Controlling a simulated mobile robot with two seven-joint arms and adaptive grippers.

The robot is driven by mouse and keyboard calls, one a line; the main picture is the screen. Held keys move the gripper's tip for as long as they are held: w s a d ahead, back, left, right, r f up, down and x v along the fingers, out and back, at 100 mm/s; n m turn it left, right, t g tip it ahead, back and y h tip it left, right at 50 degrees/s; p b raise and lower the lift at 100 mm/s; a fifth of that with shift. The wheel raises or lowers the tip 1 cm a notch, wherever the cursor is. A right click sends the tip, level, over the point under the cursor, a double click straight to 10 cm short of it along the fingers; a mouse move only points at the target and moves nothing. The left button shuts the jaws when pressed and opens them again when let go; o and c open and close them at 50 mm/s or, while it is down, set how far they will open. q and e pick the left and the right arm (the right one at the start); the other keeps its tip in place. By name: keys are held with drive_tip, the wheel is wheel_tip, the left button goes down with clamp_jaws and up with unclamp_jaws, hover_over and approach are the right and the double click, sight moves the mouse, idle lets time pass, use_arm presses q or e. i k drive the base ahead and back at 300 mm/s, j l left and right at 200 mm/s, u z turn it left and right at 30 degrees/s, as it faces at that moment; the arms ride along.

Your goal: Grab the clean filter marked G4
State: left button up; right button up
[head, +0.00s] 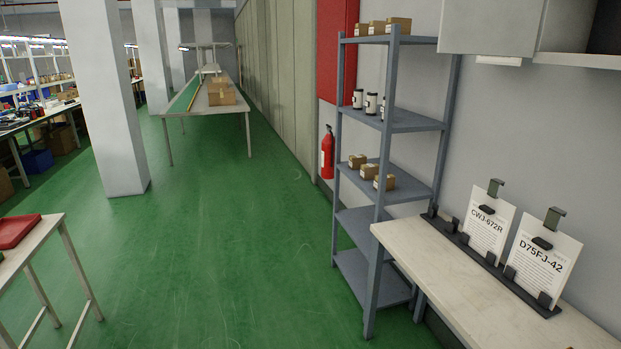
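No marking G4 can be read anywhere in the head view. Several small white canisters with dark ends (371,103) stand upright on the second shelf of a grey-blue metal rack (402,122); I cannot tell whether they are filters, and their labels are too small to read. Small cardboard boxes (377,27) sit on the top shelf, and more small boxes (369,172) sit on the middle shelf. The rack's two lowest shelves look empty. Neither of my grippers is in view.
A pale bench (450,285) at the right holds two document cards, CWJ-972R (487,224) and D75FJ-42 (541,262). A red extinguisher (327,153) hangs behind the rack. A table with a red tray (17,231) stands at left, near a white pillar (105,90). Green floor between is clear.

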sight(358, 98)
drive_tip(key=i, duration=0.85)
drive_tip(key=i+j, duration=0.1)
drive_tip(key=i, duration=0.7)
drive_tip(key=i+z, duration=0.35)
drive_tip(key=i+j+z, duration=0.2)
drive_tip(key=i+z, duration=0.15)
drive_tip(key=i+j+z, duration=0.4)
drive_tip(key=l, duration=0.1)
